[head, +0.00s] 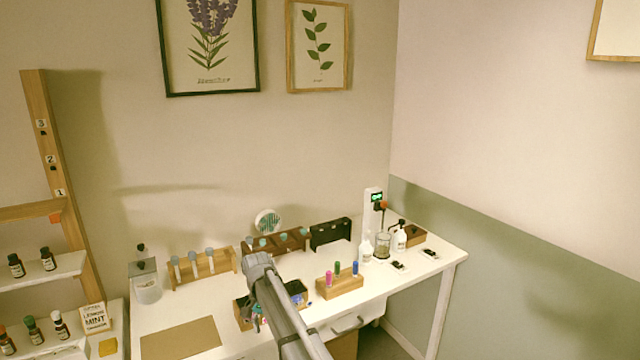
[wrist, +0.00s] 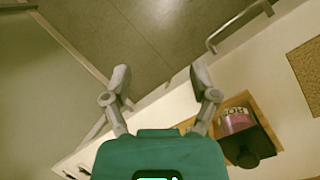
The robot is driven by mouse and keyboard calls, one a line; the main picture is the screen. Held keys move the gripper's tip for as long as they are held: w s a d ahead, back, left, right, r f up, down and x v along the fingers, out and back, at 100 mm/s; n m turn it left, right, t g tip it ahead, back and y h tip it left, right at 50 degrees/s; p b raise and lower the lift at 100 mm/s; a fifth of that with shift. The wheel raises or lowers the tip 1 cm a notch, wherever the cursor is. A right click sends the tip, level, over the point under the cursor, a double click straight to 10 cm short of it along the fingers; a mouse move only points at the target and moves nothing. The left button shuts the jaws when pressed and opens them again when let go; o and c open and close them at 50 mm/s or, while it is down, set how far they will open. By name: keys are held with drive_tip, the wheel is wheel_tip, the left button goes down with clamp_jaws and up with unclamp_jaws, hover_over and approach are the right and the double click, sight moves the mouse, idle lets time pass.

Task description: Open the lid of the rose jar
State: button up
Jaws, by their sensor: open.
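My gripper (wrist: 160,80) is open and empty in the wrist view, its two grey fingers spread wide in front of the teal body. A pink-labelled jar (wrist: 236,122) sits to the right of the right finger, beside it and not between the fingers. Its lettering is upside down and only partly readable; it looks like the rose jar. A dark round part (wrist: 258,143), perhaps its lid, shows just below the label. A wooden holder (wrist: 268,128) surrounds it. In the head view the holder (head: 240,314) is left of my arm, which hides most of the gripper and the jar.
The white table (head: 215,290) carries test-tube racks (head: 203,268) behind and a wooden block with coloured vials (head: 340,286) to the right. A brown mat (head: 180,339) lies front left. A drawer handle (head: 349,325) juts from the table's front.

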drive_tip(key=s+d+n+t, duration=0.1)
drive_tip(key=s+d, duration=0.5)
drive_tip(key=d, duration=0.4)
drive_tip(key=s+d+t+y, duration=0.1)
drive_tip(key=s+d, duration=0.5)
drive_tip(key=d, duration=0.5)
drive_tip(key=s+d+f+n+t, duration=0.1)
drive_tip(key=s+d, duration=0.5)
drive_tip(key=d, duration=0.5)
drive_tip(key=shift+s+n+t+y, duration=0.3)
